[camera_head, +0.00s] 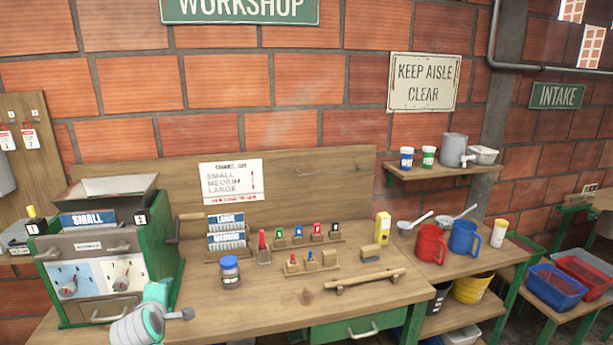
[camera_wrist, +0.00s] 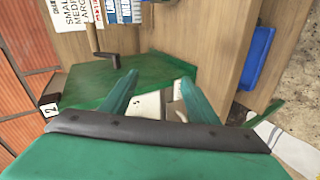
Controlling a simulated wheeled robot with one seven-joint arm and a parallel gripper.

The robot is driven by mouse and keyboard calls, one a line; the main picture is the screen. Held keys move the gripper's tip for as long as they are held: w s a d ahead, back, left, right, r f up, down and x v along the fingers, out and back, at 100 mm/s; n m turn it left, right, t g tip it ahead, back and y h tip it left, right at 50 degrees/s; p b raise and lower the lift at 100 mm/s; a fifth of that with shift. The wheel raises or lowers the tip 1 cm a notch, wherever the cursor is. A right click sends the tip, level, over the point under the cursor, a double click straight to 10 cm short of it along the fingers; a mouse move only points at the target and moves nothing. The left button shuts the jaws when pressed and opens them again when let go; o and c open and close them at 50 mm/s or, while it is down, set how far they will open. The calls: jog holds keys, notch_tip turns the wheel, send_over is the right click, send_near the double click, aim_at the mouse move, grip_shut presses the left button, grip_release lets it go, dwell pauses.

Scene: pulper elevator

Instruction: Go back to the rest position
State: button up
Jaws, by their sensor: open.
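My gripper (camera_wrist: 160,77) shows in the wrist view with its two teal fingers spread apart. I see nothing held between them; a pale surface lies behind the gap, and I cannot tell what it is. In the head view, my white and teal arm (camera_head: 140,318) shows at the lower left, in front of the green machine (camera_head: 165,262) and over the bench's front edge. My fingers cannot be made out clearly there. In the wrist view, the machine's green side (camera_wrist: 155,75) and its crank handle (camera_wrist: 100,50) show beyond the fingers.
The wooden bench (camera_head: 265,305) holds a blue-lidded jar (camera_head: 230,272), small pegs in racks, and a wooden bar (camera_head: 365,280). Red (camera_head: 430,243) and blue (camera_head: 464,239) mugs stand at the right. A shelf (camera_head: 440,172) hangs above. The bench's front middle is clear.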

jog(key=s+d+f+m, duration=0.2)
jog(key=s+d+f, duration=0.3)
jog(key=f, duration=0.4)
jog(key=s+d+f+m, duration=0.35)
jog(key=d+f, duration=0.25)
jog(key=f, duration=0.4)
jog(key=s+d+f+m+t, duration=0.1)
jog(key=s+d+f+m, duration=0.1)
jog(key=s+d+f, duration=0.4)
jog(key=s+d+f+m, duration=0.2)
jog(key=s+d, duration=0.2)
jog(key=s, duration=0.4)
jog(key=s+d+r+m+t+h, duration=0.1)
jog(key=s+d+m, duration=0.3)
jog(key=s, duration=0.5)
jog(key=s+d+r+m+h, duration=0.1)
jog(key=s+d, duration=0.6)
jog(key=s, duration=0.1)
jog(key=s+d+r+m, duration=0.2)
jog(key=s+d+r, duration=0.1)
jog(key=s, duration=0.4)
jog(key=s+d+r+m+t+h, duration=0.1)
jog(key=s+d+r+m, duration=0.1)
jog(key=s+r, duration=0.4)
jog(key=shift+s+d+m+t+h, duration=0.3)
jog(key=shift+s+d+m, duration=0.1)
jog(key=shift+d, duration=0.2)
